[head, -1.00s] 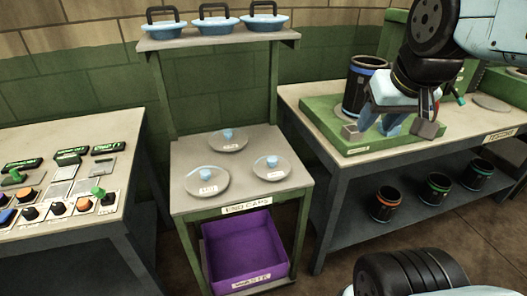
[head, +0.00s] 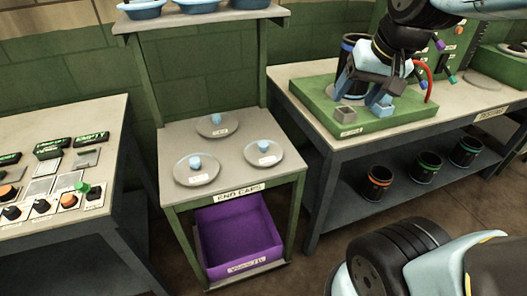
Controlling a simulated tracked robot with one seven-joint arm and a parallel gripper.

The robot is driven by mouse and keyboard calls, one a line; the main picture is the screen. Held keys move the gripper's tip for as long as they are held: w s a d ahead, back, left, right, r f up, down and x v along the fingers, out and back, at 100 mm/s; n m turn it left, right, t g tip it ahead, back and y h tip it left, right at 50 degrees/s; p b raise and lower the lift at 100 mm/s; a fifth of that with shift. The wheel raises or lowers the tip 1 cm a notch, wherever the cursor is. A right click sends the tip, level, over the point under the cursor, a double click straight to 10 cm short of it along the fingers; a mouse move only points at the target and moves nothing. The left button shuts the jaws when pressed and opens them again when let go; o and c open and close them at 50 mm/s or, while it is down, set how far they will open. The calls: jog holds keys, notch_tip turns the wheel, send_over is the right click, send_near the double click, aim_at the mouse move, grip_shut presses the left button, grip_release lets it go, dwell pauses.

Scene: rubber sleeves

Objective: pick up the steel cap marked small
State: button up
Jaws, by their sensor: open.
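Three round steel caps with pale blue knobs lie apart on the end caps stand (head: 178,137): a back cap (head: 206,127), a front left cap (head: 186,177) and a right cap (head: 252,146). Each has a small white label, too small to read, so I cannot tell which is marked small. My gripper (head: 363,111) is open and empty above the green block on the right bench, to the right of the caps and well apart from them.
A purple bin (head: 243,236) sits under the stand. A dark cylinder (head: 348,55) stands behind my gripper on the green base (head: 310,98). A control panel (head: 60,185) is at left. Banded black sleeves (head: 376,183) stand below the right bench.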

jog(key=w+a+f+m+g, duration=0.1)
jog(key=w+a+f+g, duration=0.1)
jog(key=w+a+f, duration=0.3)
jog(key=m+t+h, duration=0.1)
jog(key=m+h, duration=0.3)
send_near(263, 144)
jog(key=shift+x, duration=4.35)
jog(key=shift+s, duration=0.1)
jog(key=shift+c, duration=0.3)
grip_shut()
